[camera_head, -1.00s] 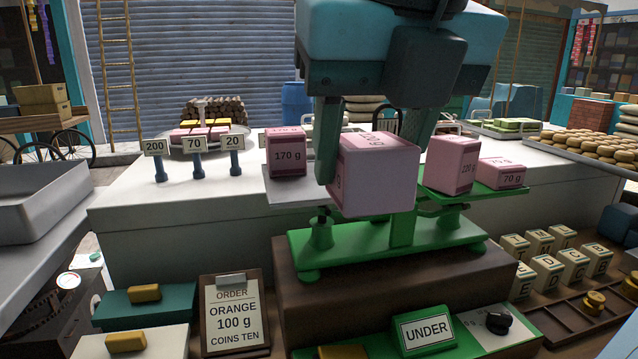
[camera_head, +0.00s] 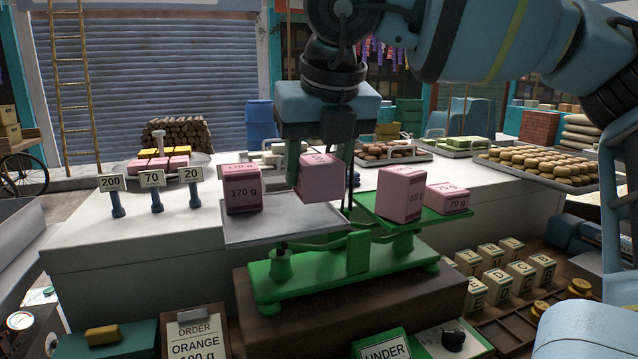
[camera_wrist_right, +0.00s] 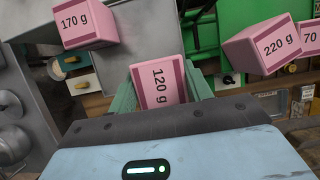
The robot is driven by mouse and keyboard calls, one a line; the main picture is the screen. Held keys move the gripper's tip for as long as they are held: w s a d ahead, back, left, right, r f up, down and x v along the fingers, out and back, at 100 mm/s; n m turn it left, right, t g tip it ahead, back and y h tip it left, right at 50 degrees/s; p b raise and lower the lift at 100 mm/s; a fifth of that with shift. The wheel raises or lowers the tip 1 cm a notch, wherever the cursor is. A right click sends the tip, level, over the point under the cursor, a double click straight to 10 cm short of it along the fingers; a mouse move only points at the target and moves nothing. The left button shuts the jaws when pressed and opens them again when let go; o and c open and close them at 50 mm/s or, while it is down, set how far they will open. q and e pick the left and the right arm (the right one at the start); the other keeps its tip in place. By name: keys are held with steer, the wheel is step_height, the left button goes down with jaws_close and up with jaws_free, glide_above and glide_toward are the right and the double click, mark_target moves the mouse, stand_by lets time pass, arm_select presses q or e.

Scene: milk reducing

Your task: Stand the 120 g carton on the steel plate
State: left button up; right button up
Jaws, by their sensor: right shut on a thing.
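My right gripper (camera_head: 321,182) is shut on the pink 120 g carton (camera_head: 318,181), whose label shows in the right wrist view (camera_wrist_right: 158,86). It holds the carton upright over the right part of the steel plate (camera_head: 285,228); whether its base touches the plate is unclear. The pink 170 g carton (camera_head: 242,190) stands on the left part of that plate. The pink 220 g carton (camera_head: 400,194) and the 70 g carton (camera_head: 447,199) are on the green pan (camera_head: 375,205) to the right. My left gripper is not in view.
The green balance (camera_head: 345,277) stands on a brown block. Number signs (camera_head: 151,180) stand left of the plate, and a tray of pink and yellow bars (camera_head: 160,165) lies behind them. Lettered blocks (camera_head: 505,270) are at the right. The plate's front is clear.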

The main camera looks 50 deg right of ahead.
mark_target(318, 183)
steer(key=shift+d+x, duration=0.15)
steer(key=shift+x, duration=0.55)
steer(key=shift+d+x, duration=0.15)
steer(key=shift+x, duration=0.55)
steer(key=shift+s+f+p, duration=0.1)
steer(key=shift+f+p, duration=0.2)
steer(key=shift+f, duration=0.2)
steer(key=shift+f, duration=0.2)
steer(key=o, duration=1)
steer(key=shift+a+r, duration=0.1)
steer(key=shift+r, duration=0.45)
steer(key=v, duration=1.1)
steer(key=shift+s, duration=0.2)
steer(key=shift+a, duration=0.1)
